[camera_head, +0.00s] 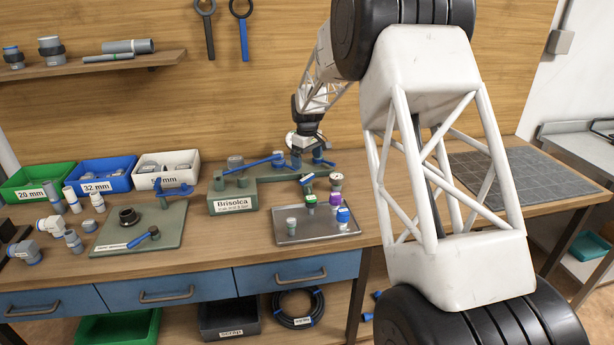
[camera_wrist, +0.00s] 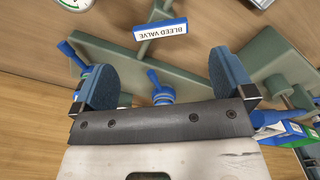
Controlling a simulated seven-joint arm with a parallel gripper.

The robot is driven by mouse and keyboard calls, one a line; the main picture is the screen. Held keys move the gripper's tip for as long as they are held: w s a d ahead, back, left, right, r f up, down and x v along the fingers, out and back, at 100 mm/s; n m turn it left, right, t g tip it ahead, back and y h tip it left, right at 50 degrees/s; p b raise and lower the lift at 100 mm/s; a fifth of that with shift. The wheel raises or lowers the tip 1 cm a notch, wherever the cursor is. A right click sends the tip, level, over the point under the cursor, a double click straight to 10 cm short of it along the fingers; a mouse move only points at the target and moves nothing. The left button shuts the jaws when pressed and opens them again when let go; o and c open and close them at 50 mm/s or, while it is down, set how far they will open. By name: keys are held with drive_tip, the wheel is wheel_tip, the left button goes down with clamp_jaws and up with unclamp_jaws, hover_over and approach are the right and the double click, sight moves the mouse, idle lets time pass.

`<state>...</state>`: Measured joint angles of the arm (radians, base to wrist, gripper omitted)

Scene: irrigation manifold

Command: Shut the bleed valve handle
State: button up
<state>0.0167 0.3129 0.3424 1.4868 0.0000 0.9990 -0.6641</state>
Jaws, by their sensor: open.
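The bleed valve handle (camera_wrist: 153,77) is a small blue lever on a round blue hub. In the wrist view it lies between my gripper's fingers, with its hub partly behind the gripper's front edge. A white and blue "BLEED VALVE" label (camera_wrist: 160,31) stands beyond it on the grey-green manifold (camera_wrist: 115,58). My gripper (camera_wrist: 158,68) is open, its two blue fingers apart on either side of the handle; I see no clear contact. In the head view my gripper (camera_head: 308,140) is low over the right end of the manifold (camera_head: 233,202), near a blue part (camera_head: 322,161).
A long blue lever (camera_head: 262,162) lies left of my gripper. A grey tray (camera_head: 315,228) with capped fittings stands in front. A gauge (camera_wrist: 75,3) shows at the wrist view's top edge. Parts bins (camera_head: 105,175) stand left; a grey mat (camera_head: 525,178) lies right.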

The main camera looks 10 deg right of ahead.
sight(307, 177)
drive_tip(key=shift+f, duration=3.55)
drive_tip(key=shift+c, duration=0.5)
drive_tip(key=c, duration=0.8)
drive_tip(key=shift+m, duration=0.3)
drive_tip(key=m, duration=0.3)
drive_tip(key=shift+m, duration=1.9)
